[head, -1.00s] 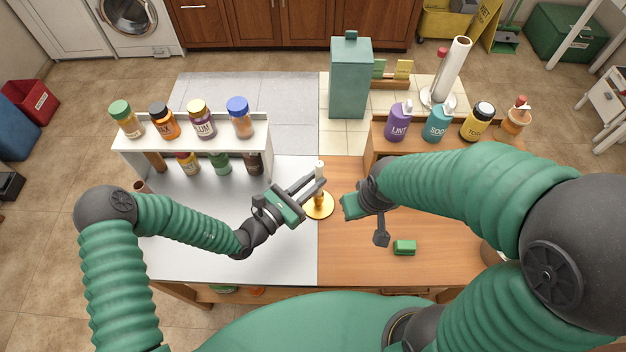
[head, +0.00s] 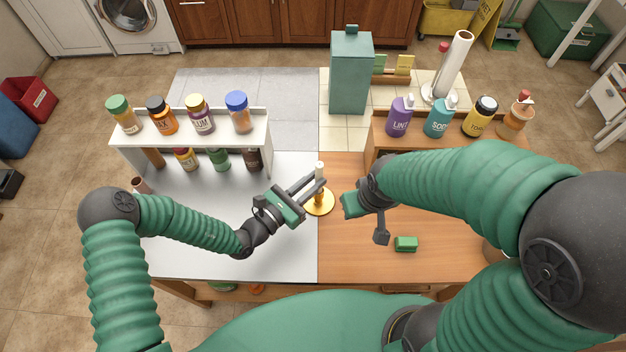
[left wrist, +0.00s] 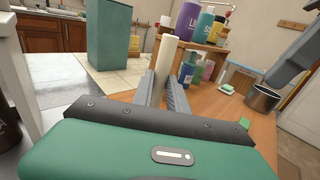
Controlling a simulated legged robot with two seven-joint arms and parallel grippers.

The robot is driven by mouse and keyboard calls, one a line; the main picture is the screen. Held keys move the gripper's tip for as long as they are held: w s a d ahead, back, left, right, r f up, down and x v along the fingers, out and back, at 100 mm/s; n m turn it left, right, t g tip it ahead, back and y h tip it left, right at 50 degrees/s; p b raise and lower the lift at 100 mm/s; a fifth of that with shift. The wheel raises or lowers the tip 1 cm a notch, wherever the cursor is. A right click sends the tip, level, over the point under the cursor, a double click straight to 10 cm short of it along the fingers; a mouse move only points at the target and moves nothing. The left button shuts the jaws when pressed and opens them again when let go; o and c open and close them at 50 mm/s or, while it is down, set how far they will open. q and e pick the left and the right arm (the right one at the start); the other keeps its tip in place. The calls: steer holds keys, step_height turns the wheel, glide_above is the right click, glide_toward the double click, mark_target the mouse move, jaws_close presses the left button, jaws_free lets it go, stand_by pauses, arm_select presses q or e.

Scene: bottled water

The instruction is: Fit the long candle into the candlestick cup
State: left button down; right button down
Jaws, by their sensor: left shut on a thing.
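The long candle (head: 319,170) is a pale, upright stick in the middle of the table. My left gripper (head: 318,184) is shut on it, with the fingers coming in from the left. The candle also stands between the fingers in the left wrist view (left wrist: 166,62). The gold candlestick (head: 319,204) stands on the table directly below the candle. The fingers partly cover the joint, so I cannot tell whether the candle's lower end is in the cup. My right gripper (head: 352,205) is to the right of the candlestick, apart from it; its jaw opening is unclear.
A green block (head: 405,244) lies on the wooden half of the table. A white shelf with several jars (head: 201,118) stands at back left, and a wooden shelf with several bottles (head: 437,118) at back right. The grey left half is clear in front.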

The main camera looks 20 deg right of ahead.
arm_select(q)
steer(key=shift+f, duration=0.45)
steer(key=c, duration=1.2)
jaws_free()
steer(key=shift+c, duration=0.2)
steer(key=b+v, duration=0.2)
steer(key=v, duration=1.5)
steer(key=shift+d, duration=0.1)
